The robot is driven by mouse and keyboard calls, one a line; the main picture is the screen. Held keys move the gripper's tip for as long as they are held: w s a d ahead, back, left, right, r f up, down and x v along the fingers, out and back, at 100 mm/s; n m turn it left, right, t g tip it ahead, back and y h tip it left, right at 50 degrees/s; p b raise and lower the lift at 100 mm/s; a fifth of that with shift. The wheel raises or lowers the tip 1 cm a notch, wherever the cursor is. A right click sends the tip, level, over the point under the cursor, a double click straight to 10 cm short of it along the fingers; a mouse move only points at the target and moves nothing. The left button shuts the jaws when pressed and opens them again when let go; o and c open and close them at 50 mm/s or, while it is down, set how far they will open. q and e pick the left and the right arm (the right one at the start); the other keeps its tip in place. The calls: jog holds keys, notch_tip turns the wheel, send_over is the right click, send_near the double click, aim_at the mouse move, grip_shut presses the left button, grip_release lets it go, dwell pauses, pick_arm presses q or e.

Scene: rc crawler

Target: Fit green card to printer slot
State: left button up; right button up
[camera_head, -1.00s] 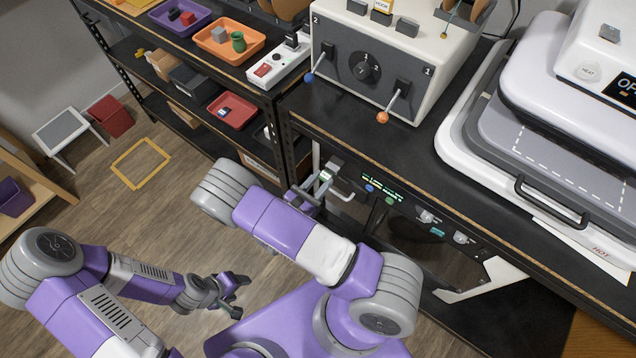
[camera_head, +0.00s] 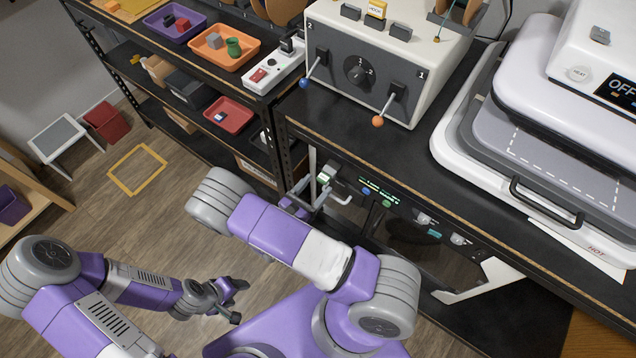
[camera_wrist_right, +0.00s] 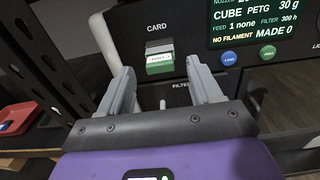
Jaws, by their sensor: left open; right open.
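The green card (camera_wrist_right: 160,63), green with a white label, sits at the printer's slot under the word CARD in the right wrist view, its outer end sticking out. It shows small in the head view (camera_head: 327,173). The printer's front panel (camera_wrist_right: 190,50) is black. My right gripper (camera_wrist_right: 163,85) is open, with one finger on each side below the card; no grip on it shows. In the head view my right gripper (camera_head: 306,197) is in front of the panel's left end. My left gripper (camera_head: 232,300) is open and empty above the floor. How deep the card sits is hidden.
The printer's lit screen (camera_wrist_right: 255,22) reads NO FILAMENT; a blue button (camera_wrist_right: 229,58) and a green button (camera_wrist_right: 268,52) are below it. A shelf post (camera_head: 285,155) stands left of the printer. A red tray (camera_head: 238,122) holds a small blue-and-white item.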

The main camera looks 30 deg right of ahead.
jog(key=v, duration=0.5)
jog(key=shift+s+a+p, duration=0.15)
jog(key=shift+a+p, duration=0.25)
dwell(0.4)
